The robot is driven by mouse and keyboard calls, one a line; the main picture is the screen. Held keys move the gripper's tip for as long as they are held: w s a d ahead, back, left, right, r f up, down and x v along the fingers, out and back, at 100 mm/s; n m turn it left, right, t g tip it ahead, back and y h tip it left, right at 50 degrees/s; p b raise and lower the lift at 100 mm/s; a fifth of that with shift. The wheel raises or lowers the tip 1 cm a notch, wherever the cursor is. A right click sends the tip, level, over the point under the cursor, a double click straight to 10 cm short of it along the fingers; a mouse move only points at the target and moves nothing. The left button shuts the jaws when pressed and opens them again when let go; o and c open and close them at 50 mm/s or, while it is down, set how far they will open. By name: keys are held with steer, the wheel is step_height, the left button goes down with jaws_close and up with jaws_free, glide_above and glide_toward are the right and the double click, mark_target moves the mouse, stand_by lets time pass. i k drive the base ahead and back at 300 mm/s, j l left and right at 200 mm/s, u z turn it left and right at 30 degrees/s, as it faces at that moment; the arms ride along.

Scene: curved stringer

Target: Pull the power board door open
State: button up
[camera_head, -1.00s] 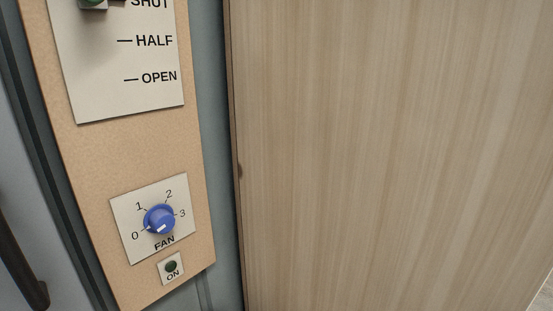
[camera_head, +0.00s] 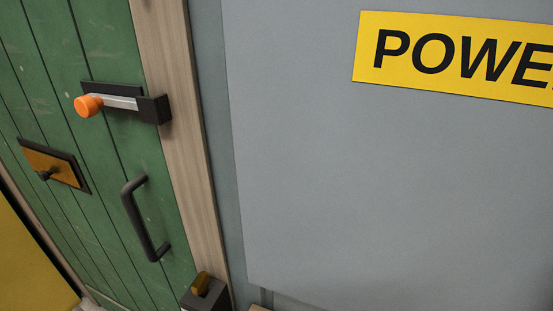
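A large flat grey panel (camera_head: 370,190) fills the right of the view and bears a yellow sign (camera_head: 455,58) with black letters reading "POWE", cut off by the right picture edge. The panel's left edge and lower edge show, and it looks shut, but its right side is out of view. No handle shows on the visible part of the panel. My gripper is not in view.
Left of the panel is a wooden post (camera_head: 175,90), then a green plank door (camera_head: 95,200) with a latch with an orange knob (camera_head: 88,105), a black pull handle (camera_head: 144,220) and a brass plate (camera_head: 55,165). A dark block (camera_head: 206,296) projects at the bottom.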

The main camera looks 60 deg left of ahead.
mark_target(389, 154)
steer(key=u, duration=0.95)
